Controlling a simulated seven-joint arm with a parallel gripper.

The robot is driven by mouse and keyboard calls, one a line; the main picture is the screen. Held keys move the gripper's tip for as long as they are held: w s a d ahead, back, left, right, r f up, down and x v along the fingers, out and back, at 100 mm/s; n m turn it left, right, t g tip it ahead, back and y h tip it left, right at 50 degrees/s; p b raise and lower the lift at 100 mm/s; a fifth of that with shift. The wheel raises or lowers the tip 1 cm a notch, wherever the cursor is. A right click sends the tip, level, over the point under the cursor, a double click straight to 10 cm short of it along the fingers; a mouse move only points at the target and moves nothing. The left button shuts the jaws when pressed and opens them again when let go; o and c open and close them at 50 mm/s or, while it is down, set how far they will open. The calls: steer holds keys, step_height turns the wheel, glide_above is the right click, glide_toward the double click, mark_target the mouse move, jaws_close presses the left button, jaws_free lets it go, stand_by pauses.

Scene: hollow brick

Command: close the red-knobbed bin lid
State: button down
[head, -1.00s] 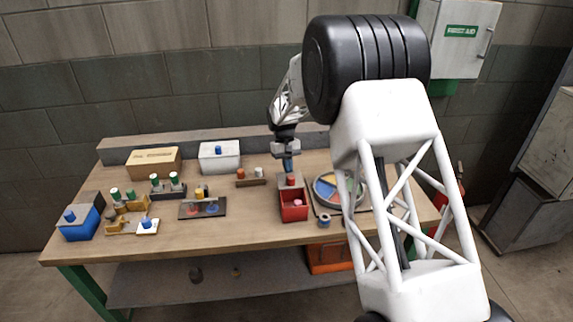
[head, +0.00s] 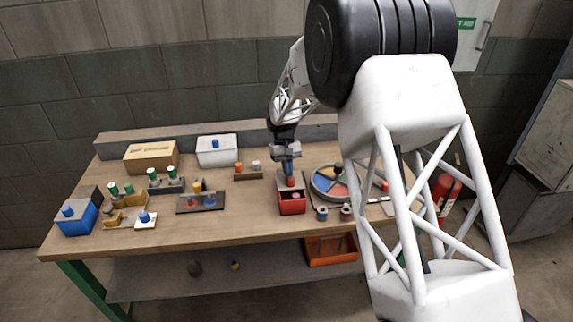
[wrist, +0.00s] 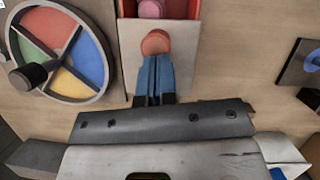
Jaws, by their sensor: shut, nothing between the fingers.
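The red bin (head: 292,206) stands on the bench right of centre, and its front part is open with a pink item (wrist: 151,8) inside. Its grey lid (wrist: 183,48) covers the rear part and carries a round red knob (wrist: 156,43). The knob also shows in the head view (head: 291,182). My gripper (wrist: 154,62) is shut and empty, with its blue fingertips right at the rear side of the knob, over the lid. They look to be touching the knob or very near it; I cannot tell which.
A round tray with coloured sectors (wrist: 103,55) stands close beside the bin. Small spools (head: 322,213) sit in front of it. A dark plate with coloured discs (head: 201,203) lies to the left. A white box (head: 216,152) and a blue bin (head: 76,220) stand further left.

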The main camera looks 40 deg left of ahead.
mark_target(289, 188)
steer(key=shift+s+d+f, duration=0.2)
steer(key=shift+s+d, duration=1.2)
steer(key=shift+a, duration=0.1)
steer(key=shift+w+a, duration=0.5)
steer(key=shift+a, duration=0.2)
steer(key=shift+w+a, duration=0.65)
steer(key=shift+a, duration=0.25)
steer(key=v, duration=1)
steer(key=shift+r, duration=0.2)
steer(key=shift+w, duration=0.1)
